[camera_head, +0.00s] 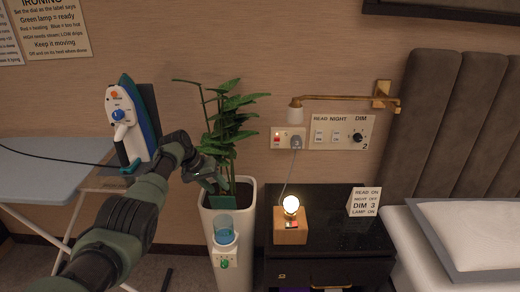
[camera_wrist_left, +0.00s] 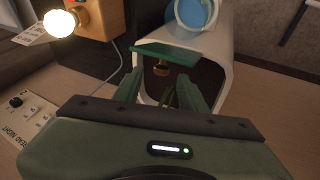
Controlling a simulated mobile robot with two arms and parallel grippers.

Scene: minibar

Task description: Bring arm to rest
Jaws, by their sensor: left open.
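My left arm comes in from the left in the head view. Its gripper (camera_head: 216,183) is in front of the potted plant's stems, just above the tall white planter (camera_head: 241,240). In the left wrist view the gripper (camera_wrist_left: 162,88) has its two green fingers apart, with nothing held between them. A green tag (camera_wrist_left: 168,52) with a small brass piece lies just beyond the fingertips. I cannot tell whether they touch it. My right gripper is not in view.
An iron (camera_head: 133,122) stands on the ironing board (camera_head: 42,170) at left, close to my arm. The plant (camera_head: 228,118) rises behind the gripper. A black nightstand (camera_head: 335,232) holds a lit bulb on a wooden block (camera_head: 290,232). A bed (camera_head: 475,225) is at right.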

